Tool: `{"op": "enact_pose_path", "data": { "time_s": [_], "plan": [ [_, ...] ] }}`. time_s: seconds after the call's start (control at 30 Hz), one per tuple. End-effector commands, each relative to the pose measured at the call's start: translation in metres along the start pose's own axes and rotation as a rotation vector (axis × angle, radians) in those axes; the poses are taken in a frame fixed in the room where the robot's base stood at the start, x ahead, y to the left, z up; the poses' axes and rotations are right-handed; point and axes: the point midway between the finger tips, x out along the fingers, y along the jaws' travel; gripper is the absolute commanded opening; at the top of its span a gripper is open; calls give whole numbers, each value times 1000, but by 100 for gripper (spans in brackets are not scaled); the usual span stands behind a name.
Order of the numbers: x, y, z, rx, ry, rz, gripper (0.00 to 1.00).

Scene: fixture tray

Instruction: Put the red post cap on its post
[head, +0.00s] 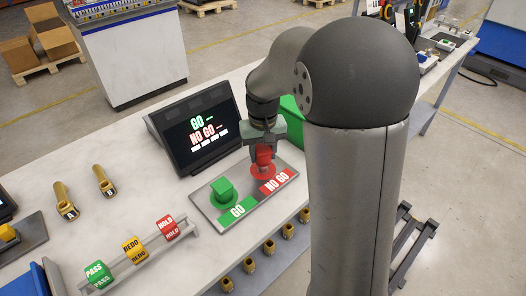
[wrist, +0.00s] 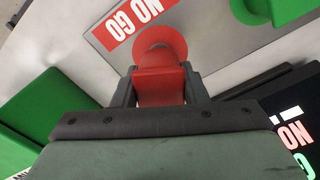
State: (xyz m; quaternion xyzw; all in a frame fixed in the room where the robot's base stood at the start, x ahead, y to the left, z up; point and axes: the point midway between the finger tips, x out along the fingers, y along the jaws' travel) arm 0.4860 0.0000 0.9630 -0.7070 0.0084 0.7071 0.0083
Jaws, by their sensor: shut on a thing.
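The red post cap (head: 263,171) has a round flange and a block-shaped grip. My gripper (head: 263,153) is shut on that grip, over the NO GO side of the metal tray (head: 246,191). In the wrist view the cap (wrist: 158,86) sits between the two dark fingers of my gripper (wrist: 159,80), flange pointing away from the palm, beside the NO GO label (wrist: 138,17). The post is hidden, so I cannot tell whether the cap is on it or above it. A green cap (head: 223,191) stands on the GO side.
A GO / NO GO screen (head: 199,132) stands behind the tray, and a green box (head: 292,113) behind my gripper. PASS, REDO and HOLD blocks (head: 133,250) are at left. Several brass fittings (head: 269,247) line the front. Brass pieces (head: 104,181) lie at left.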

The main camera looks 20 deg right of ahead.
Motion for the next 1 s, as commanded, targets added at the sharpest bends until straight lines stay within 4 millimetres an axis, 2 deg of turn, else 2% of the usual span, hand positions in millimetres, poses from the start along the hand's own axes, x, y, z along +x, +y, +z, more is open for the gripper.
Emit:
{"op": "enact_pose_path", "data": {
  "time_s": [0.6,1.0],
  "plan": [
    [14,0,0,0,-1,0,18],
    [14,0,0,0,0,0,18]
  ]
}}
